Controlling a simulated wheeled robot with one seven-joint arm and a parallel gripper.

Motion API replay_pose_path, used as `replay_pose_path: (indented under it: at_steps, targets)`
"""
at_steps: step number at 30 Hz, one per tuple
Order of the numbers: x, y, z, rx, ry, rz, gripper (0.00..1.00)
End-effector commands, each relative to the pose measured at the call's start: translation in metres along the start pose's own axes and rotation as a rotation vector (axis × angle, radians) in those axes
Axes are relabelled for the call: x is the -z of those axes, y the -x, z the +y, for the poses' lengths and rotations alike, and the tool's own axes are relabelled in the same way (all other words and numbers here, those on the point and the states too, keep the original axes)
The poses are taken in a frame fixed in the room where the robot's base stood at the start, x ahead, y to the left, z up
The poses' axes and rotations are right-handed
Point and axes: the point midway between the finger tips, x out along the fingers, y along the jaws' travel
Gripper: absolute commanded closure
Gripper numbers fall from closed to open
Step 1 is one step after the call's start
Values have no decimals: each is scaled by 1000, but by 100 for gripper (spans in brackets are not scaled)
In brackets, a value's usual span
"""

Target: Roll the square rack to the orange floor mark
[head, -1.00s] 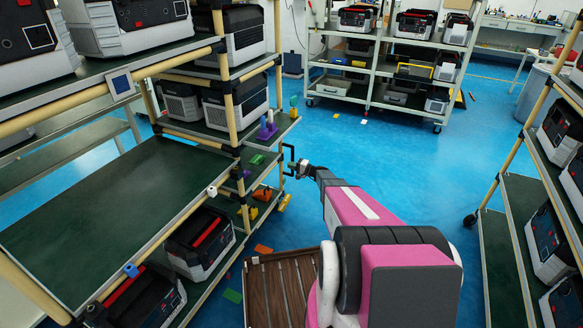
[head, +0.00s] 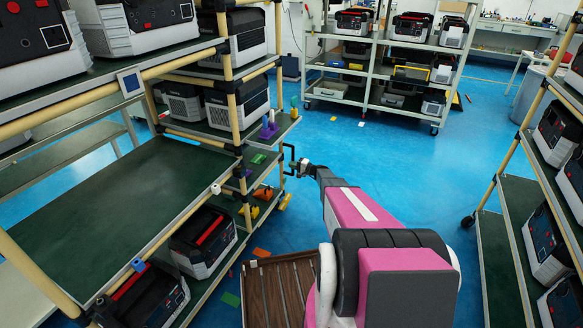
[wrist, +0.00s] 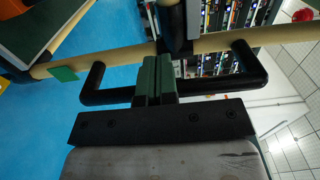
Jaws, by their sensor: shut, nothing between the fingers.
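The rack with a blue square plate (head: 131,82) stands at the left, with tan pipe posts (head: 233,115) and dark green shelves. I take it as the square rack. A black handle (head: 282,156) sits on its far right post; in the wrist view the handle (wrist: 95,85) spans a tan pipe. My gripper (head: 293,164) is at this handle. In the wrist view my gripper (wrist: 155,75) has its green fingers together, overlapping the handle bar; I cannot tell whether they touch it. A small orange patch (head: 261,252) lies on the floor beside the rack; I cannot tell if it is the mark.
A second loaded rack (head: 371,78) stands at the back, and another rack (head: 500,215) at the right. Blue floor (head: 410,165) between them is open. Small coloured patches, one green (head: 231,298), lie on the floor. A brown slatted surface (head: 280,290) is near my base.

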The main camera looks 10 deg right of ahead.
Motion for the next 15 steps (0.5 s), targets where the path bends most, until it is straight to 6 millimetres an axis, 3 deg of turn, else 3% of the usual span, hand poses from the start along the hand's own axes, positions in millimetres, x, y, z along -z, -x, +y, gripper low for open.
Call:
replay_pose_path:
  at_steps: [15]
  targets:
    - [25, -1, 0, 1, 1, 4, 100]
